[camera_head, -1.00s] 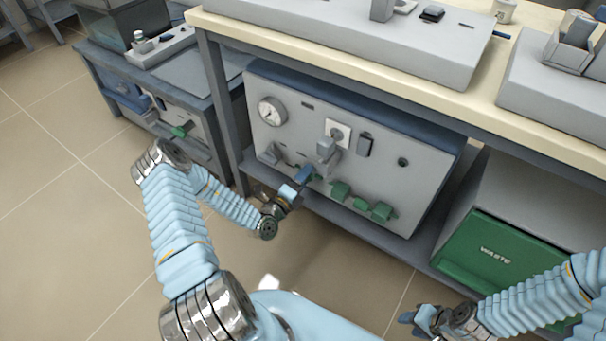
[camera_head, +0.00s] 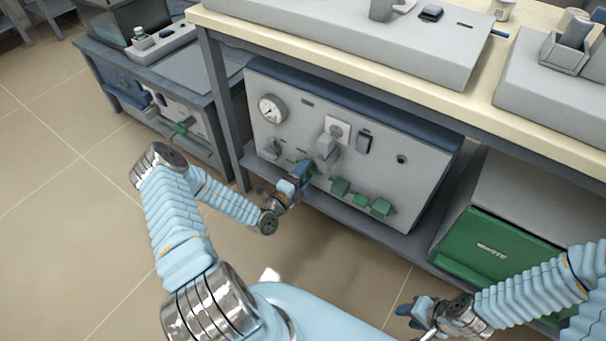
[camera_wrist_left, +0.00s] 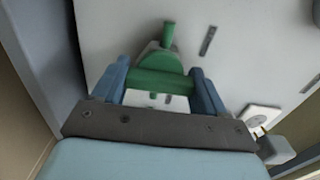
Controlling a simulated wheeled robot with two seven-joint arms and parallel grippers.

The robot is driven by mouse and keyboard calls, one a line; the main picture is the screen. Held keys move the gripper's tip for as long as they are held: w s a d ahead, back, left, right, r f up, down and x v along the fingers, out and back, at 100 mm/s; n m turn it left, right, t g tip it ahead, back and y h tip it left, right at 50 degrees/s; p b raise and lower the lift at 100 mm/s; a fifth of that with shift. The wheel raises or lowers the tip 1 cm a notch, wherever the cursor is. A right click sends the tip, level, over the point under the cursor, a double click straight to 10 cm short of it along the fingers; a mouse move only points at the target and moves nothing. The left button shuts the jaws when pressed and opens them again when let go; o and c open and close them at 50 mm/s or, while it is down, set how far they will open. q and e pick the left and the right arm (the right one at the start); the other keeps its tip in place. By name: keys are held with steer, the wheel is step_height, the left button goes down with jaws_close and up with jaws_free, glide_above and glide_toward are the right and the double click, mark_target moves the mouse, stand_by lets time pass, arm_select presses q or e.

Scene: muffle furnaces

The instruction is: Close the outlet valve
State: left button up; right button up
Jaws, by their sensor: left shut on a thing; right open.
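The grey furnace panel (camera_head: 345,150) carries a row of green valve parts under the bench. My left gripper (camera_head: 302,172) is at the panel's lower left part, on a green valve handle. In the left wrist view that green handle (camera_wrist_left: 158,84) lies across between the two blue fingers of my left gripper (camera_wrist_left: 160,88), which is shut on it. Its green pointed end (camera_wrist_left: 168,36) sticks out past the fingers. In the head view my gripper hides most of this handle. The valve labels are too small to read. My right gripper (camera_head: 408,312) is open and empty, low at the right.
More green handles (camera_head: 340,187) (camera_head: 381,207) sit just right of my left gripper. A round gauge (camera_head: 271,109) and a grey block on a white plate (camera_head: 337,130) are above. The floor in front is clear.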

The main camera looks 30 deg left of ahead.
arm_select(q)
steer(key=o, duration=1.1)
steer(key=shift+c, duration=0.2)
steer(key=shift+s, duration=0.15)
steer(key=s+a, duration=0.1)
steer(key=s, duration=1.2)
steer(key=shift+s, duration=0.3)
